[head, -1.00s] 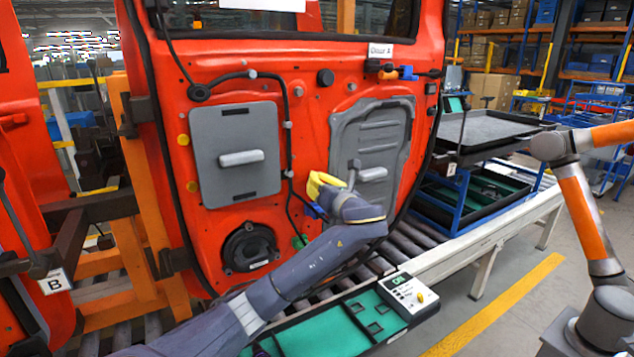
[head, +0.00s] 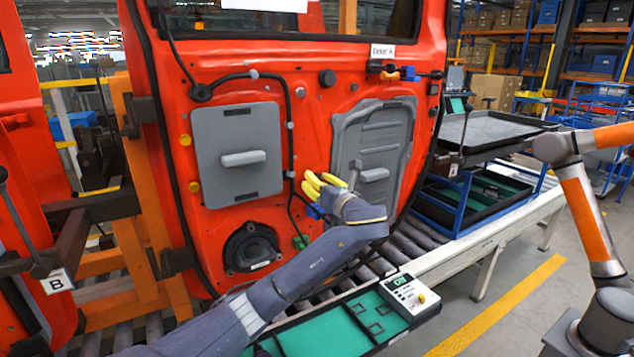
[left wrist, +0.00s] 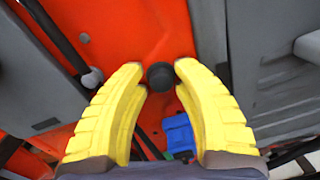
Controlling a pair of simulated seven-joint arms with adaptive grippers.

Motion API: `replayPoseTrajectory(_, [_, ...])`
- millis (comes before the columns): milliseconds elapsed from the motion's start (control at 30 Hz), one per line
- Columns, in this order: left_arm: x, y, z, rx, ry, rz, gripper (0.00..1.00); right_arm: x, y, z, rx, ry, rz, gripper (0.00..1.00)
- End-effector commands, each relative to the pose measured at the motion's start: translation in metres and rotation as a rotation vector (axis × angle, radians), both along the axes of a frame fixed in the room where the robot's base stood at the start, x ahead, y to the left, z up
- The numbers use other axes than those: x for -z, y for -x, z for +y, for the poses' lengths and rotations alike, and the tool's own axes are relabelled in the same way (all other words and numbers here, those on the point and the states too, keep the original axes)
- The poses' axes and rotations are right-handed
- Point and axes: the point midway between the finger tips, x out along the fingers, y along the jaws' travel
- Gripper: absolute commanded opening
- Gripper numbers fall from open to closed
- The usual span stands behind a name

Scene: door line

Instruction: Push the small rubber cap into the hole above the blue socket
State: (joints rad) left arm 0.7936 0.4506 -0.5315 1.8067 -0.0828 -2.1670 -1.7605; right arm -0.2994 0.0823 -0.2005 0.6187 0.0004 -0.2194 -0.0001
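The small rubber cap (left wrist: 160,76) is a dark round plug against the red door panel, between my left fingertips in the left wrist view. I cannot tell how deep it sits; its hole is hidden. The blue socket (left wrist: 180,134) lies just below it, and also shows in the head view (head: 315,211), partly behind my gripper. My left gripper (head: 319,182) has its yellow fingers spread at the door. In the left wrist view, its fingertips (left wrist: 160,70) stand on either side of the cap, very close to it. My right gripper is not in view.
The red door (head: 310,130) carries a grey panel (head: 236,125), a cable and a black speaker (head: 252,248). A grey recessed panel (head: 383,140) lies right of the fingers. A green tray (head: 320,330) with a display box (head: 408,296) lies in front. An orange arm (head: 585,200) stands right.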

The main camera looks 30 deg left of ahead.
Motion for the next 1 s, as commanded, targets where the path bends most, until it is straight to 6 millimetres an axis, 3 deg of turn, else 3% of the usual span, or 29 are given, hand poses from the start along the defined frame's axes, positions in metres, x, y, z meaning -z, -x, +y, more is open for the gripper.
replayPoseTrajectory(167, [0.002, 0.006, -0.015, 0.007, 0.002, 0.0, 0.31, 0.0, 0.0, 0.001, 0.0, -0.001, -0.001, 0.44])
replayPoseTrajectory(600, [0.003, 0.043, -0.078, 0.003, 0.003, -0.001, 0.31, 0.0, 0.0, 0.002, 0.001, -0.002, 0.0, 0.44])
replayPoseTrajectory(1000, [0.003, 0.061, -0.107, 0.001, 0.0, 0.0, 0.31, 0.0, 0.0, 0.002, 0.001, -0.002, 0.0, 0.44])
